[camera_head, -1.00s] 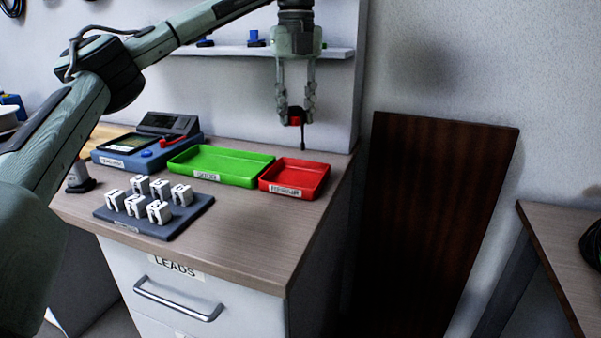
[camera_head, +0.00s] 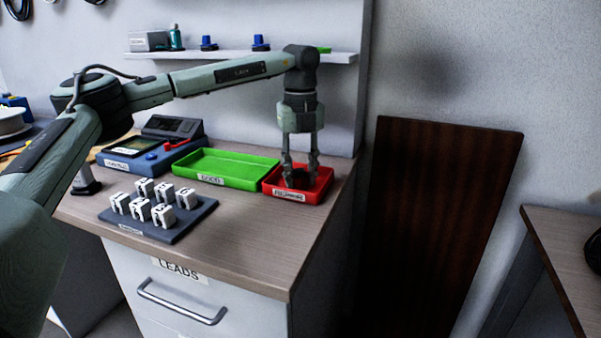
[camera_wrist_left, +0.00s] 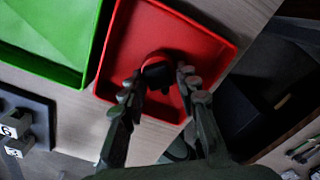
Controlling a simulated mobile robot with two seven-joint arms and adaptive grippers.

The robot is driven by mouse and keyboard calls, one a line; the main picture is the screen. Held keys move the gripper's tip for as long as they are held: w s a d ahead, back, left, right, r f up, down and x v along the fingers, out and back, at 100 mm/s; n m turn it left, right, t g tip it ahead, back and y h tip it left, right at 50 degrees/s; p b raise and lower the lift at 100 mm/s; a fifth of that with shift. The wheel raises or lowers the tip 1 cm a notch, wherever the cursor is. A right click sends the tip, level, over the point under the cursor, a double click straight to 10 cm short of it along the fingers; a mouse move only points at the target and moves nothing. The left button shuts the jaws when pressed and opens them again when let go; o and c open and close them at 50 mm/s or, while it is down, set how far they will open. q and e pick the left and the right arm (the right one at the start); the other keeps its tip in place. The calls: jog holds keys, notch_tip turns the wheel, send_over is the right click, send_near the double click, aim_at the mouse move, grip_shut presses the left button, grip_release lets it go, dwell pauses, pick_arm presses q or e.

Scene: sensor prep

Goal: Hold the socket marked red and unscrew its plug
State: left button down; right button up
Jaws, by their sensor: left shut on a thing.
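My left gripper (camera_head: 300,178) points down into the red tray (camera_head: 318,197) at the back right of the cabinet top. It is shut on a small dark piece, which shows between the fingertips in the left wrist view (camera_wrist_left: 158,68). The piece is down inside the tray; I cannot tell whether it touches the floor of it. I cannot tell if it is a plug or a socket. No socket marked red can be made out. Several white blocks with black marks stand on a dark grey holder (camera_head: 180,232) at the front left. My right gripper is not in view.
A green tray (camera_head: 228,182) stands left of the red tray. A blue meter (camera_head: 120,165) with a red lead is behind the white blocks. A wall shelf (camera_head: 230,56) with small items is above. The cabinet top's front right is clear.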

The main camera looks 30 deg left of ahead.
aim_at(301, 172)
pick_arm(q)
jog(key=shift+f, duration=0.1)
jog(key=c, duration=1.1)
grip_release()
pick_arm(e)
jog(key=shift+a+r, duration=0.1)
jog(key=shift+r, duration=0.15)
pick_arm(q)
notch_tip(301, 172, up, 3)
jog(key=shift+f, duration=0.1)
notch_tip(301, 172, up, 10)
jog(key=shift+f, duration=0.25)
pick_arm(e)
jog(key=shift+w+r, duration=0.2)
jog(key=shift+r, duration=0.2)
